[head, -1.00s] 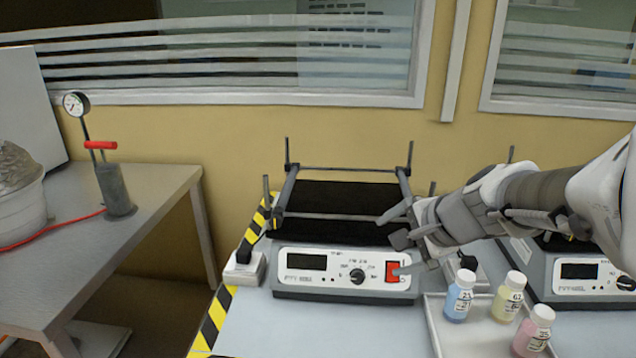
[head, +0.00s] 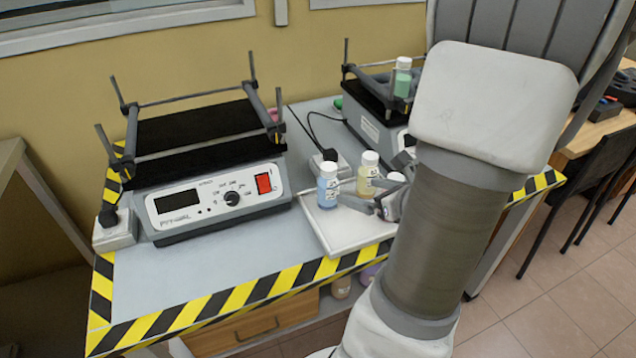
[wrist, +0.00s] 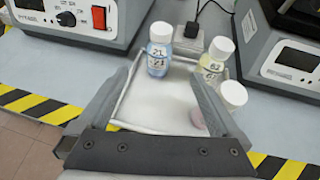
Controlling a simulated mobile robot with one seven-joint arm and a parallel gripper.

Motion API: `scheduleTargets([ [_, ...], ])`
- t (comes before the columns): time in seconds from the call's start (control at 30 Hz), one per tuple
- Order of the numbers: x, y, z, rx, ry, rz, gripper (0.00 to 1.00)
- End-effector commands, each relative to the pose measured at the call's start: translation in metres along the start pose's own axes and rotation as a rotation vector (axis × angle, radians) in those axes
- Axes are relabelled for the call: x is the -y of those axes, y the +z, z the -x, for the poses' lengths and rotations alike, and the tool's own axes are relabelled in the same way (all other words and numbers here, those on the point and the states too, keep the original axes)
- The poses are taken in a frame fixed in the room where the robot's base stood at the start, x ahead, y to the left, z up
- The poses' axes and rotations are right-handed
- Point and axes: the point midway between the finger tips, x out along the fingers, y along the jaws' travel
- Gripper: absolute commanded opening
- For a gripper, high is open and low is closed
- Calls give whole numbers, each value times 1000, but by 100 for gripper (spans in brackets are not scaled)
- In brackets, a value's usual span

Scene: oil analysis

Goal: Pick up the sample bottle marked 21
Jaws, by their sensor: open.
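The sample bottle marked 21 is blue with a white cap. It stands upright on the white tray in the head view (head: 328,190) and the wrist view (wrist: 159,57). My gripper (head: 362,195) is open and empty, low over the tray, just to the right of the blue bottle in the head view. In the wrist view its spread fingers (wrist: 168,76) point toward the bottles, with the blue bottle ahead, beyond the left fingertip. I see no contact with it.
The white tray (head: 345,235) also holds a yellow bottle (head: 368,170) and a pink bottle (wrist: 233,96), partly hidden by the right finger. A shaker (head: 215,195) stands left. Another, behind right, carries a green bottle (head: 402,80). A black plug (wrist: 191,29) lies behind the bottles.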

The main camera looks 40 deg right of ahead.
Motion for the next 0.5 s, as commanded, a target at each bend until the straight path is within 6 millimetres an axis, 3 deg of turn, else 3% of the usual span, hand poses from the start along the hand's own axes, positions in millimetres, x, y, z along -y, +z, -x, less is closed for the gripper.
scheduleTargets([
  [0.17, -2, 2, -18, -3, 7, 0, 100],
  [0.5, -2, -2, -94, -2, 7, 6, 100],
])
